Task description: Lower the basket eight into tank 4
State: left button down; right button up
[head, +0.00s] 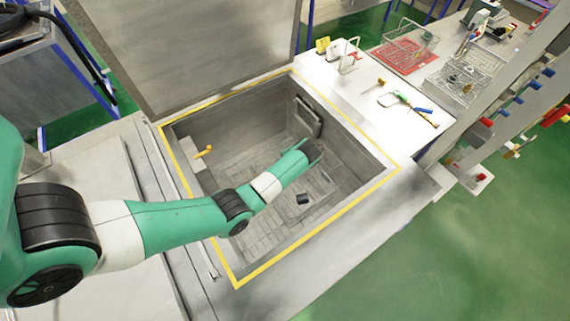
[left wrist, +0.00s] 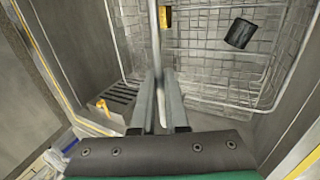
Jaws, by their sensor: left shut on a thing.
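The open tank (head: 178,143) has grey walls and a yellow line around its rim; I read no number on it. My left gripper (head: 314,152) is down inside the tank opening. In the left wrist view my left gripper (left wrist: 162,105) is shut on the upright metal handle (left wrist: 156,45) of a wire basket (left wrist: 205,55). The basket hangs below the fingers, with a dark cylindrical part (left wrist: 240,33) and a yellow piece (left wrist: 165,17) showing at it. The dark part also shows in the head view (head: 303,198). Whether the basket touches the tank floor I cannot tell.
A large raised lid (head: 190,45) stands behind the tank. An orange-handled valve (head: 204,151) sits inside its left wall. On the right-hand bench lie a wire basket on a red mat (head: 405,55), a wire tray (head: 465,78) and a green-and-blue tool (head: 408,101).

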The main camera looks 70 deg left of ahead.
pick_arm(q)
notch_tip(320, 180, down, 7)
jog(key=b, duration=0.4)
jog(key=shift+b, duration=0.35)
jog(key=shift+w+a+f+b, duration=0.1)
jog(key=shift+f+b, duration=0.35)
jog(key=shift+f, duration=0.2)
dwell(0.5)
jog(key=c, duration=0.8)
grip_release()
jog(key=shift+c, duration=0.2)
jog(key=d+r+p, duration=0.2)
jog(key=r+p, duration=0.7)
jog(key=r, duration=0.2)
jog(key=d+r+p, duration=0.3)
jog(key=r+p, duration=0.6)
jog(key=r, duration=0.2)
jog(key=shift+w+r, duration=0.2)
jog(key=shift+w, duration=0.25)
